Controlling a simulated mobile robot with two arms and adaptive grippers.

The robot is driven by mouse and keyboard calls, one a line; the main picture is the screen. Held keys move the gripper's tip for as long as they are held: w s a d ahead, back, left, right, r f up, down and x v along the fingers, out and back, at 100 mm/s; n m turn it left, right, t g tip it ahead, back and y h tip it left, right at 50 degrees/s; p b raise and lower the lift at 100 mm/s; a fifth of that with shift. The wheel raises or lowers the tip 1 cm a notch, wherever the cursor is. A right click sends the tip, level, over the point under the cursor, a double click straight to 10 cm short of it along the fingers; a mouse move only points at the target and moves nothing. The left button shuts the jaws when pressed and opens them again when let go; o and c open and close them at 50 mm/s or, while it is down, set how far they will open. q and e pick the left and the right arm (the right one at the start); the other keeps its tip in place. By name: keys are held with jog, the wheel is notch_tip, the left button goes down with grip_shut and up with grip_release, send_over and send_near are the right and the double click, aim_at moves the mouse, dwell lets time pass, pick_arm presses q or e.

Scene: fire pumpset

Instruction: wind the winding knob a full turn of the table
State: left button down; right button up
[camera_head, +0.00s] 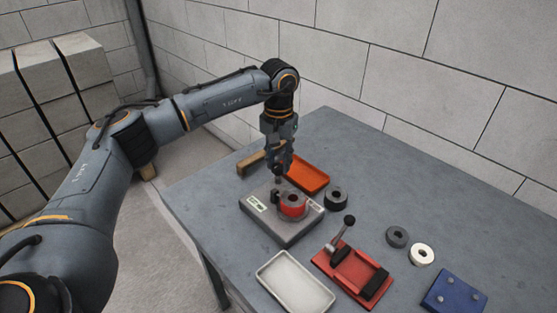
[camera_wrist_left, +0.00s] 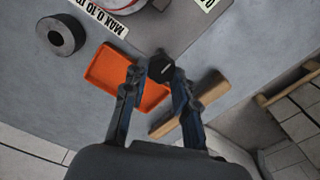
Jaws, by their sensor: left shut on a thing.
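A grey box-like winding table (camera_head: 278,232) with white labels stands on the workbench, with a red round part (camera_head: 293,207) on top. My left gripper (camera_head: 279,177) points down over its back left part. In the left wrist view, the fingertips of my left gripper (camera_wrist_left: 160,76) are shut on the dark faceted winding knob (camera_wrist_left: 160,67). The red round part shows cut off at the top of that view (camera_wrist_left: 125,4). The fingers mostly hide the knob in the head view. My right gripper is not in view.
An orange tray (camera_head: 307,177) and a wooden block (camera_head: 254,162) lie close behind the table. Dark ring (camera_head: 336,196), grey ring (camera_head: 396,237) and white ring (camera_head: 421,254) lie to the right. A red lever fixture (camera_head: 350,268), pale tray (camera_head: 296,284) and blue block (camera_head: 454,292) are nearer.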

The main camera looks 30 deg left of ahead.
aim_at(279, 165)
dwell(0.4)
pick_arm(q)
jog(key=c, duration=1)
grip_release()
jog(key=shift+c, duration=0.2)
notch_tip(279, 165, up, 12)
